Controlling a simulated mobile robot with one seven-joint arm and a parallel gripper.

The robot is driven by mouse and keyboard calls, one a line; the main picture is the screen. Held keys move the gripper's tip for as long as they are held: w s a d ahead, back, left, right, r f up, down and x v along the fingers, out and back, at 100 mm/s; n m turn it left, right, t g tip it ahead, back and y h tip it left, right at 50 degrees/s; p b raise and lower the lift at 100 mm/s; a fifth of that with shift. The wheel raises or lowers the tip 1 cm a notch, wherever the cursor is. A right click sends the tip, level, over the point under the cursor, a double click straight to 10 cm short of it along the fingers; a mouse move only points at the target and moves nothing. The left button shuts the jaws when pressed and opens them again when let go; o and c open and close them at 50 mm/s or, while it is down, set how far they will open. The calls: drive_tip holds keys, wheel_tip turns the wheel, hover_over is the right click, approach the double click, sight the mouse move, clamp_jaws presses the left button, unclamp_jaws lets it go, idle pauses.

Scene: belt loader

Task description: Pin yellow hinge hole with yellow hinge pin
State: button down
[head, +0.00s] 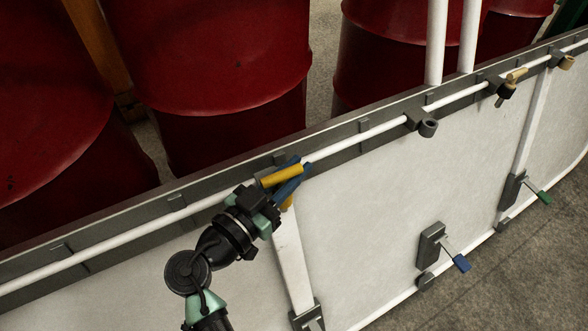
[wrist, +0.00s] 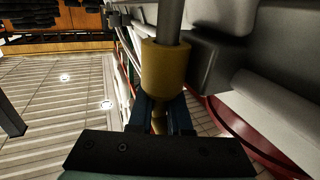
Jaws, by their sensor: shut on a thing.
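My gripper (head: 294,173) is at the top rail of the white panel, left of the middle in the head view. Its blue fingers are closed around a yellow bar-shaped piece, which I take as the yellow hinge pin (head: 282,176). A second yellow patch (head: 288,202) shows just below the fingers; I cannot tell what it belongs to. In the wrist view a yellow cylinder (wrist: 165,68) stands at the fingertips (wrist: 164,100), with a grey rod (wrist: 171,18) rising from its top. A dark grey block (wrist: 215,62) is close on its right. The yellow hinge hole cannot be made out clearly.
A grey bracket with a hole (head: 428,128) juts from the rail to the right. Blue-handled (head: 460,262) and green-handled (head: 545,198) pins are lower on the panel. Red drums (head: 210,70) stand behind it.

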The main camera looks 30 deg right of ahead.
drive_tip(key=shift+f, duration=0.25)
drive_tip(key=c, duration=0.8)
unclamp_jaws()
drive_tip(key=shift+f, duration=0.1)
drive_tip(key=shift+o, duration=0.2)
drive_tip(key=v, duration=1.3)
